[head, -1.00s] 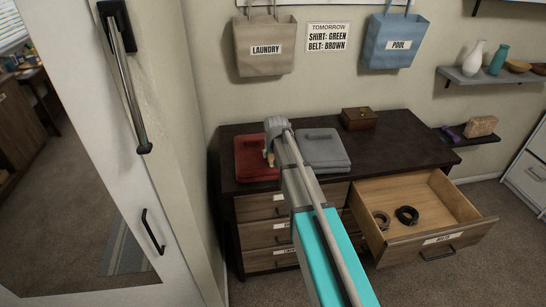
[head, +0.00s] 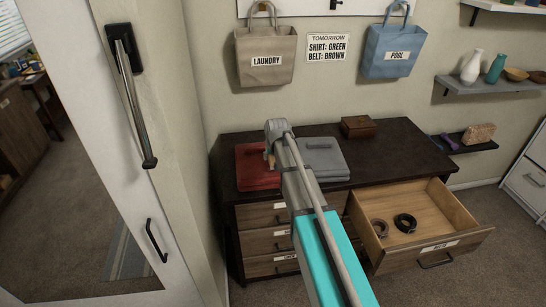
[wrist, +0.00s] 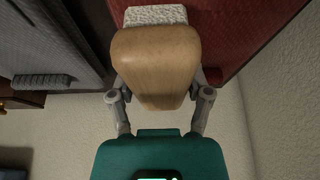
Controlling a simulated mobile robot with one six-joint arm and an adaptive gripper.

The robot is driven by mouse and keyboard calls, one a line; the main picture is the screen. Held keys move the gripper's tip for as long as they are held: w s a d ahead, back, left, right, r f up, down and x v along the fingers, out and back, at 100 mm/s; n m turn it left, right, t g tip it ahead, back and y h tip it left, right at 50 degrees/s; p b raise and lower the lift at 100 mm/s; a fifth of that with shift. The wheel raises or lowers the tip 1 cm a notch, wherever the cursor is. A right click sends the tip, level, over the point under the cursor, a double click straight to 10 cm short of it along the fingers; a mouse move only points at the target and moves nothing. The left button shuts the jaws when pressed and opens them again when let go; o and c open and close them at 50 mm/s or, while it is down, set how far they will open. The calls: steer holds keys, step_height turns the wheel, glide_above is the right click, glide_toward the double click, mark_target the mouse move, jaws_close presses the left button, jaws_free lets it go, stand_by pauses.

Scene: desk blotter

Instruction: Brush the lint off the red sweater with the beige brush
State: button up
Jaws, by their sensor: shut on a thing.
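The red sweater (head: 254,169) lies folded at the left end of the dark dresser top, and it also fills the upper right of the wrist view (wrist: 240,35). My gripper (wrist: 160,95) is shut on the beige brush (wrist: 155,55), one finger on each side of its wooden body. The brush's pale bristle pad (wrist: 155,15) points toward the sweater. I cannot tell whether it touches the cloth. In the head view my arm partly hides the brush and the sweater's right side. I cannot make out any lint.
A grey folded garment (head: 325,160) lies just right of the red sweater. A wooden box (head: 358,126) stands behind it. An open drawer (head: 450,232) with coiled belts (head: 405,222) juts out at the right. A wall (head: 207,100) stands close on the left.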

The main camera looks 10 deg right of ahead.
steer(key=shift+r+p, duration=1.05)
steer(key=shift+r, duration=0.25)
steer(key=shift+r+p, duration=1.5)
steer(key=shift+p, duration=0.05)
